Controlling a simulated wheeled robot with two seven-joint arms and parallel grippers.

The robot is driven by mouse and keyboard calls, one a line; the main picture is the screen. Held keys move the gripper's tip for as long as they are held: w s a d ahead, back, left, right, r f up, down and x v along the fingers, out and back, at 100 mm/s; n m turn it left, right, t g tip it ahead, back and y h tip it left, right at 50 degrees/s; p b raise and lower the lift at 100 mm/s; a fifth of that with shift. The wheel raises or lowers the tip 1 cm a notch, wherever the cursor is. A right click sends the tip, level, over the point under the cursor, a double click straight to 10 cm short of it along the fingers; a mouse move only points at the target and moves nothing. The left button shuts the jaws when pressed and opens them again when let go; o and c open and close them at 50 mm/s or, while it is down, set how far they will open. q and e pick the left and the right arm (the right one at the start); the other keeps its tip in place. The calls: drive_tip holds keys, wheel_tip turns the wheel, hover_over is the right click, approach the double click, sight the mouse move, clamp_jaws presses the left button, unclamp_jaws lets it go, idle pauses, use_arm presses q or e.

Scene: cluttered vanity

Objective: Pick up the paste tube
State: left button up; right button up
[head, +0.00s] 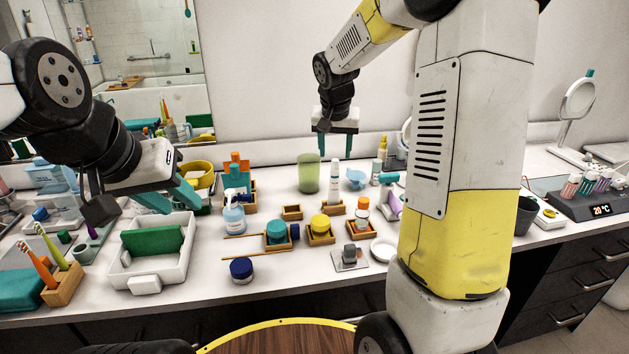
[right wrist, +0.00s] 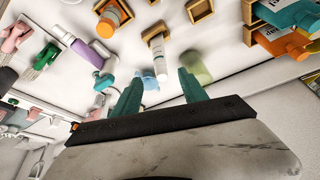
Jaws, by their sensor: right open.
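I cannot tell for certain which tube is the paste tube. A slim white upright tube (head: 334,180) stands in a small wooden holder in the head view, and it also shows in the right wrist view (right wrist: 160,58). A lavender tube (right wrist: 86,53) is on the left of the right wrist view. My right gripper (head: 335,150) points down, open and empty, above and behind the white tube. Its teal fingers (right wrist: 160,92) stand apart with nothing between them. My left gripper (head: 168,199) is over the white bin with its fingers apart, holding nothing visible.
A green cup (head: 308,173) stands left of the white tube, and a blue item (head: 356,179) stands right of it. Wooden holders with jars (head: 320,229) sit in front. A pump bottle (head: 234,215) and a white bin (head: 185,262) are further left. My right arm hides part of the counter.

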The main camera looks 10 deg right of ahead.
sight(335, 161)
drive_tip(key=x, duration=0.8)
drive_tip(key=shift+w+d+r, duration=0.1)
drive_tip(key=shift+w, duration=0.2)
clamp_jaws()
idle(1.1)
